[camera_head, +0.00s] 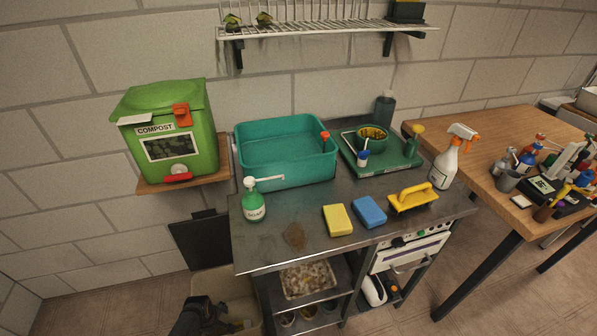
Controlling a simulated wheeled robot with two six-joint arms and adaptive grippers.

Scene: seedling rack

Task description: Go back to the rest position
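My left gripper (208,309) shows as a dark shape at the bottom edge, left of centre. It is in front of a beige bin (228,283) on the floor, below the steel table (275,240). Its fingers are too dark and small to tell whether they are open or shut, or whether they hold anything. My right gripper is not in view.
On the steel table are a teal basin (283,178), a green soap bottle (253,203), yellow (338,220) and blue (369,212) sponges, a yellow-handled brush (413,198), a spray bottle (446,166), a green tray (352,160) and a brown stain (295,236). A green compost box (194,135) stands on a wall shelf.

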